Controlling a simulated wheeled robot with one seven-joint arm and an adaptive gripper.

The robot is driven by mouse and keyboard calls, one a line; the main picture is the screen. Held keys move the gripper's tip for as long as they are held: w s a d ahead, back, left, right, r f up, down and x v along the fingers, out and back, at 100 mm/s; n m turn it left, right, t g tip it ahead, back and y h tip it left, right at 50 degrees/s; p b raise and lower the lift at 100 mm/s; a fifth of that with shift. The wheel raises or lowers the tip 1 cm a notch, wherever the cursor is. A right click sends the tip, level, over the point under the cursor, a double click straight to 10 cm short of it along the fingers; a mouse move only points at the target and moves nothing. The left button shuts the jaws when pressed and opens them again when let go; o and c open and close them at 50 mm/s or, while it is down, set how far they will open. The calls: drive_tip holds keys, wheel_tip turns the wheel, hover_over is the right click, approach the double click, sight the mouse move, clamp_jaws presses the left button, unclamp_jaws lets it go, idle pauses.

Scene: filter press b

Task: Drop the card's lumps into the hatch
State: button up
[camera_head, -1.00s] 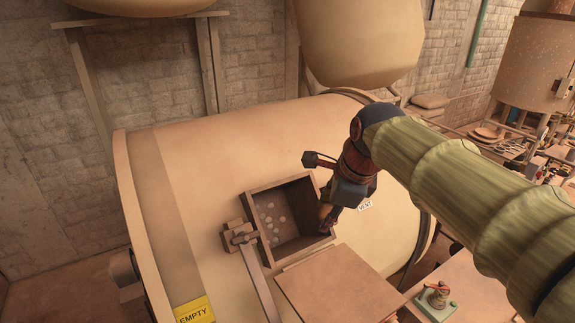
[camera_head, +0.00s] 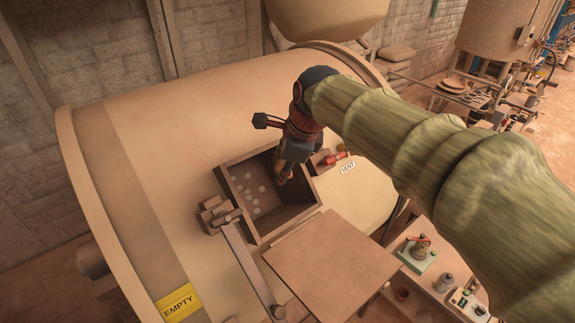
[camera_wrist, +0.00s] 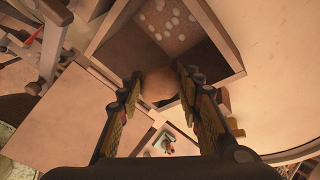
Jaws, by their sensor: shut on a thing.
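The hatch (camera_head: 293,226) is a square, box-walled opening on top of the large tan drum. Several pale round spots or discs show on its dark inside. My gripper (camera_head: 283,177) is over the right back part of the opening. In the wrist view my gripper (camera_wrist: 160,88) is shut on a brown, rounded lump (camera_wrist: 158,86), partly hidden by the fingers. Beyond the lump lies the hatch (camera_wrist: 217,70), with the lump near its near wall. I cannot make out a card with lumps on it.
A flat square lid or board (camera_head: 325,262) lies in front of the hatch. A lever bar (camera_head: 246,265) runs along its left. Red handled fittings (camera_head: 335,158) and a VENT label (camera_head: 348,167) are right of it. A yellow EMPTY sign (camera_head: 178,302) is at lower left.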

drive_tip(key=w+a+b+x, duration=0.1)
drive_tip(key=b+x, duration=0.2)
drive_tip(key=x, duration=0.7)
drive_tip(key=shift+a+r, duration=0.2)
drive_tip(key=shift+r, duration=0.2)
drive_tip(key=o, duration=1.3)
drive_tip(key=v, duration=1.2)
drive_tip(key=shift+f, duration=0.1)
